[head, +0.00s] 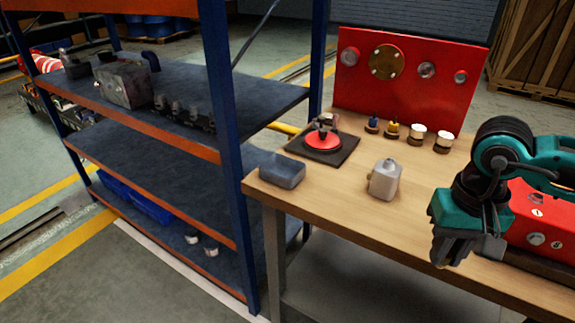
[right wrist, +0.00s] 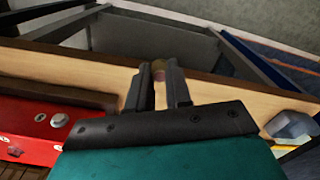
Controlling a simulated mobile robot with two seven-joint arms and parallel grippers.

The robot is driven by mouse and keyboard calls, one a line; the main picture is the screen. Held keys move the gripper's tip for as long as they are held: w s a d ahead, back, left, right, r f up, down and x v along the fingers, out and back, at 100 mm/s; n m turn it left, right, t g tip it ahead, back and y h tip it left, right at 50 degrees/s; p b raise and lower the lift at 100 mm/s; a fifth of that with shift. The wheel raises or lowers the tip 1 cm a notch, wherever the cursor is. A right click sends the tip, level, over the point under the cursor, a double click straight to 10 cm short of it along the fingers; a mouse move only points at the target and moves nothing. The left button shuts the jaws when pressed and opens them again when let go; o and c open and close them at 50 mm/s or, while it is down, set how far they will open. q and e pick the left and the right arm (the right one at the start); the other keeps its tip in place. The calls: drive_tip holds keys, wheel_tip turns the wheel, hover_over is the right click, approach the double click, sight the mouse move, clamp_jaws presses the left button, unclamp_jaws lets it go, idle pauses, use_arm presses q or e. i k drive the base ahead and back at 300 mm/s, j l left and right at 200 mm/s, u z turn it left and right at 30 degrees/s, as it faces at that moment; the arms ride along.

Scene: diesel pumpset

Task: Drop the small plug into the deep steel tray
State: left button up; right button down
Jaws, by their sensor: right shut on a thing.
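My right gripper (head: 440,262) is over the front right part of the workbench, pointing down. In the right wrist view, my right gripper (right wrist: 159,90) has its fingers close together on a small brassy plug (right wrist: 159,68). The plug (head: 438,266) shows only as a small yellowish tip under the jaws in the head view. A blue-grey box-shaped thing, which seems to be the deep steel tray (head: 283,171), sits at the bench's near left corner, well left of the gripper. My left gripper is not in view.
A pale can (head: 384,180) stands between the tray and my gripper. Behind are a black mat (head: 345,152) with a red disc (head: 322,141) and several small capped parts. A red panel (head: 530,222) stands at the right. A blue shelf rack (head: 228,130) is left.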

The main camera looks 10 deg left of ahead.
sight(289, 176)
drive_tip(key=i+j+u, duration=0.25)
drive_tip(key=i+u, duration=0.2)
drive_tip(key=i+j+u, duration=0.15)
drive_tip(key=i+u, duration=0.3)
